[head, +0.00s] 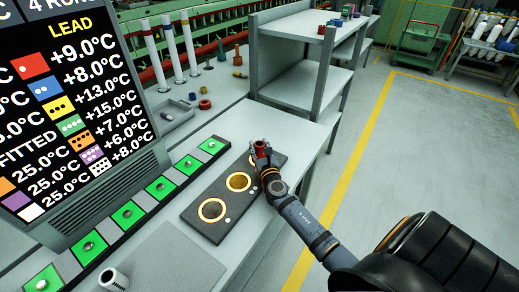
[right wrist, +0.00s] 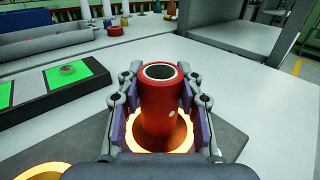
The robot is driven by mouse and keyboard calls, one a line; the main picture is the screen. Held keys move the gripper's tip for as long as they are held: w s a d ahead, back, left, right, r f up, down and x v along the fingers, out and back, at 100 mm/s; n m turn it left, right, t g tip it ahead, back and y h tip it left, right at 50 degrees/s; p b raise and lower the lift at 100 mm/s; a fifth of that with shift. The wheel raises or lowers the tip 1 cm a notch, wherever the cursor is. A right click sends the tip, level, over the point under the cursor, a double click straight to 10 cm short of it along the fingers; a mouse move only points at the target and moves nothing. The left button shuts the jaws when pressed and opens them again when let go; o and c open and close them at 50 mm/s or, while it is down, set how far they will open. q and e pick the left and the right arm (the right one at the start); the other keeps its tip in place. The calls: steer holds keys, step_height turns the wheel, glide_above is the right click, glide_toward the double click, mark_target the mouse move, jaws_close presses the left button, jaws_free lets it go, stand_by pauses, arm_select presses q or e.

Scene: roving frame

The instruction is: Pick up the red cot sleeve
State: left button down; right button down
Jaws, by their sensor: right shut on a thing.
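The red cot sleeve (right wrist: 160,112) stands upright between the fingers of my right gripper (right wrist: 158,80) in the right wrist view. It is a hollow red cylinder with a pale inner rim and a small white mark on its side. My right gripper is shut on it, one purple-padded finger on each side. A glowing ring surrounds its lower end; I cannot tell whether it touches the plate. In the head view the sleeve (head: 260,146) shows small in the right gripper (head: 262,152), at the far end of a dark plate (head: 226,196). My left gripper is out of view.
Two empty glowing rings (head: 212,210) are on the dark plate. A row of green pads (head: 160,189) with small pieces runs beside it. A display board (head: 75,120) stands at the left. A grey shelf (head: 305,75) with coloured spools is behind. Open floor lies to the right.

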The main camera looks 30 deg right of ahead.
mark_target(259, 143)
step_height(259, 143, up, 3)
steer(key=shift+r+p, duration=0.2)
steer(key=shift+p, duration=0.75)
steer(key=s+r+p, duration=0.3)
steer(key=s+r, duration=0.6)
steer(key=s, duration=0.5)
steer(key=shift+d+r, duration=0.2)
steer(key=shift+r, duration=0.15)
